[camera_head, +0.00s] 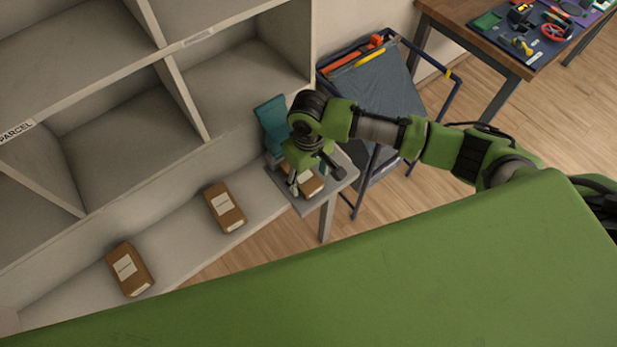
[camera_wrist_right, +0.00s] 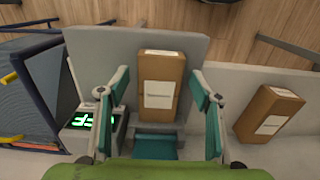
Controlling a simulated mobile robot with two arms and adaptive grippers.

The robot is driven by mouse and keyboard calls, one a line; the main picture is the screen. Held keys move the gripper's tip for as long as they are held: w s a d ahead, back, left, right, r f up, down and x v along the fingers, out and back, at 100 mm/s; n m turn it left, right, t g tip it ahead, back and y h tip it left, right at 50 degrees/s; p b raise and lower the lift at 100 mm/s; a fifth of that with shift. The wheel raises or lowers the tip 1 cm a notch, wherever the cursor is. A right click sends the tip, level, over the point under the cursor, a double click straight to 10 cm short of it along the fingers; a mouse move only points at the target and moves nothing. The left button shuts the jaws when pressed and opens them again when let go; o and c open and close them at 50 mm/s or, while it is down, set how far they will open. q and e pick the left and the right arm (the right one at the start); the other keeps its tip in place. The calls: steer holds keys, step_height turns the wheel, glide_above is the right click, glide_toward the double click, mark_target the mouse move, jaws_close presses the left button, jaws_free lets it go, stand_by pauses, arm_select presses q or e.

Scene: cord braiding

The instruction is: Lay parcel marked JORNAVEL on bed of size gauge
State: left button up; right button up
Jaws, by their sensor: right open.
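A brown parcel (camera_head: 309,184) with a white label lies on the grey bed of the size gauge (camera_head: 341,180), at the right end of the shelf ledge. In the right wrist view the parcel (camera_wrist_right: 160,85) lies flat on the bed (camera_wrist_right: 90,45); its label is too small to read. My right gripper (camera_head: 315,178) is open over it, with one finger on each side and gaps showing. The gauge's teal upright (camera_head: 271,114) stands behind, and a lit green display (camera_wrist_right: 95,122) shows beside the bed. My left gripper is not in view.
Two more labelled parcels, one nearer (camera_head: 225,206) and one farther left (camera_head: 130,268), lie on the ledge. Empty pigeonholes (camera_head: 130,140) rise behind. A blue-framed cart (camera_head: 375,85) stands close to the gauge's right, and a tool table (camera_head: 480,40) is farther back.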

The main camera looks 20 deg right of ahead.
mark_target(308, 181)
step_height(308, 181, up, 11)
steer(key=b, duration=0.1)
steer(key=shift+r+b, duration=0.2)
steer(key=shift+b, duration=0.15)
stand_by(0.3)
